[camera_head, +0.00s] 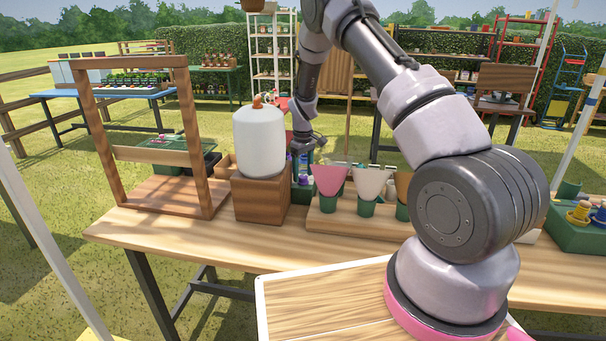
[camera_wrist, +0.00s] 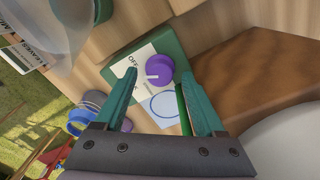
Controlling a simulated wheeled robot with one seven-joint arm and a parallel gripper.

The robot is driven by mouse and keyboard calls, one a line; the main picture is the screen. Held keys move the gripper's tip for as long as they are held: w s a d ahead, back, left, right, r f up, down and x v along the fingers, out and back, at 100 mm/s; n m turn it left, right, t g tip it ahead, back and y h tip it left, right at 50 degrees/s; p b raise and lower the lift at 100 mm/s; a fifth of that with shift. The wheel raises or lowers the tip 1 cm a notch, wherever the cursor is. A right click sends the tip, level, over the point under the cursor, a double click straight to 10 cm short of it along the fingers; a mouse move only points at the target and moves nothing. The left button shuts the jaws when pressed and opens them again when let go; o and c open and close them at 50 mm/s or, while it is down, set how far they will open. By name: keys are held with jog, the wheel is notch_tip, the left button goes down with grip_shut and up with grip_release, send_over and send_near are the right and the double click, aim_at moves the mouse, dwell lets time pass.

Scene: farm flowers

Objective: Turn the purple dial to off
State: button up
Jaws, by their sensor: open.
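The purple dial (camera_wrist: 159,69) sits on a white plate (camera_wrist: 141,79) set on a green box (camera_wrist: 167,43) in the wrist view. A white mark on the dial points to the left side of the picture, and "OFF" is printed to the left of the dial. A blue ring outline is drawn below it. My gripper (camera_wrist: 160,80) is open, with one teal finger on each side of the dial in the picture; I cannot tell whether they touch it.
A white tank (camera_head: 259,142) stands on a wooden block (camera_head: 261,198), close to my gripper. A wooden frame (camera_head: 188,130) is at left. Pink and white cones (camera_head: 328,179) in green pots stand on a wooden board at right. The table's front left is clear.

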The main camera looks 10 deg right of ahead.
jog(key=shift+f, duration=0.3)
grip_shut()
jog(key=shift+m, duration=3.2)
